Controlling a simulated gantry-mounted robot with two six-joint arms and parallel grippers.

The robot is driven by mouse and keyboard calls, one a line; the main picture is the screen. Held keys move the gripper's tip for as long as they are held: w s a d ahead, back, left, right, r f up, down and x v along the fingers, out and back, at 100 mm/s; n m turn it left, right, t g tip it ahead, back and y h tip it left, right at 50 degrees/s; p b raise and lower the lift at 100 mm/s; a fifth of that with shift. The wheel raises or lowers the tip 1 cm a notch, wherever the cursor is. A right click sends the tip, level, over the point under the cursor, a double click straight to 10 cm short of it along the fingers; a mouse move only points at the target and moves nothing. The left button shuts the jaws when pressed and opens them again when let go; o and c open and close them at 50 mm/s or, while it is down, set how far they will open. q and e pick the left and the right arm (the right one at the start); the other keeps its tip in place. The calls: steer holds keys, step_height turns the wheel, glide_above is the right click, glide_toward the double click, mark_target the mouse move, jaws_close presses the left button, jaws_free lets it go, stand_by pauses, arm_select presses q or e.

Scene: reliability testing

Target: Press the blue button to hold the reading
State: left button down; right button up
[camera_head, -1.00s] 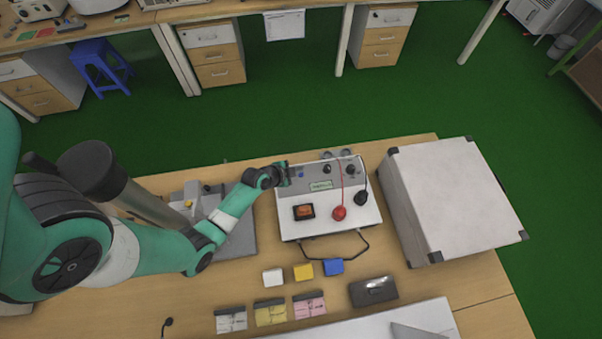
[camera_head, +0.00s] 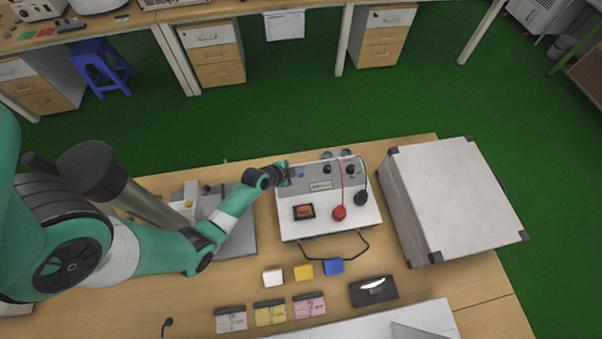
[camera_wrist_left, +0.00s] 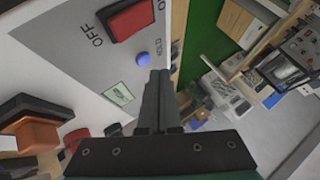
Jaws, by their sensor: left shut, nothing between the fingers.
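The blue button (camera_wrist_left: 143,59) is a small round dome on the grey panel of the test instrument, beside the printed word HOLD in the left wrist view. In the head view the blue button (camera_head: 301,174) shows just right of my left gripper (camera_head: 286,174). In the left wrist view my left gripper (camera_wrist_left: 160,74) is shut and empty, its fingertips close beside the button. I cannot tell whether they touch it. The instrument (camera_head: 287,226) stands on the wooden bench. My right gripper is not in view.
A red OFF switch (camera_wrist_left: 130,20) is close to the button. The instrument also carries an orange switch (camera_head: 304,212), a red plug (camera_head: 339,213) and a black plug (camera_head: 361,198). A large white case (camera_head: 450,195) stands to the right. Coloured blocks (camera_head: 304,272) lie in front.

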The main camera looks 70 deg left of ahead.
arm_select(q)
steer(key=shift+f+b, duration=0.45)
steer(key=shift+f+b, duration=0.45)
stand_by(0.6)
steer(key=shift+r, duration=0.15)
steer(key=shift+r+p, duration=0.75)
steer(key=shift+p, duration=0.1)
step_height(320, 180, up, 6)
steer(key=p, duration=0.5)
